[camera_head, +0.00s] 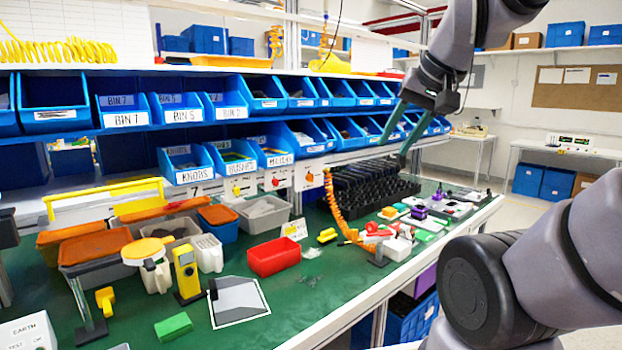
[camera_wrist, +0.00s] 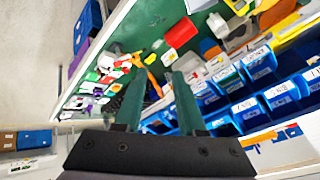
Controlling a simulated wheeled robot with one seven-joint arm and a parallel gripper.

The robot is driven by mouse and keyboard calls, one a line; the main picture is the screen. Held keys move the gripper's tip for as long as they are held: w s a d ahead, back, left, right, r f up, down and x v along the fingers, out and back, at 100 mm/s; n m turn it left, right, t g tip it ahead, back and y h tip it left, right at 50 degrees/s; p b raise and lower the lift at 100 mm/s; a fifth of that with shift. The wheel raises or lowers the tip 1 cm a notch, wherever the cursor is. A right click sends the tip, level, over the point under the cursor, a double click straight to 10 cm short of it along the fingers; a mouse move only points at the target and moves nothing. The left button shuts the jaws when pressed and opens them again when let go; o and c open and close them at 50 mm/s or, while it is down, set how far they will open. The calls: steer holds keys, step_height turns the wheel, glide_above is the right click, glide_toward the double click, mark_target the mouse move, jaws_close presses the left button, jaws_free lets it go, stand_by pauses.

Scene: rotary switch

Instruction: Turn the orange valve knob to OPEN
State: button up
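Small knobs on white plates line the front rail below the blue bins in the head view. One looks yellow-orange (camera_head: 237,190), one looks red (camera_head: 275,181), and one at the right looks orange (camera_head: 309,177). They are too small for me to read any OPEN mark or tell for sure which is the valve knob. My gripper (camera_head: 391,149) is at the upper right, to the right of these plates and apart from them. Its two teal fingers are spread with nothing between them, as the wrist view (camera_wrist: 158,78) also shows.
Blue bins (camera_head: 125,120) fill two shelf rows behind the green bench (camera_head: 330,285). A black rack (camera_head: 365,190) stands below my gripper. An orange coiled cable (camera_head: 335,205) rises from the bench.

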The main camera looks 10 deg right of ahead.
steer(key=shift+o, duration=0.7)
steer(key=w+a+f+m+g+y, duration=0.1)
steer(key=w+a+f+m+y, duration=0.2)
steer(key=w, duration=0.7)
steer(key=w+a+f+m+y, duration=0.1)
steer(key=w+a+m+y, duration=0.3)
steer(key=w, duration=0.7)
steer(key=w+a+f+m+g+y, duration=0.1)
steer(key=w+a+f+m+y, duration=0.2)
steer(key=w, duration=0.7)
steer(key=m+t+h, duration=0.3)
steer(key=m+t, duration=0.7)
steer(key=m, duration=0.6)
glide_toward(313, 178)
steer(key=x, duration=0.8)
steer(key=shift+w+a, duration=0.1)
steer(key=shift+w, duration=0.1)
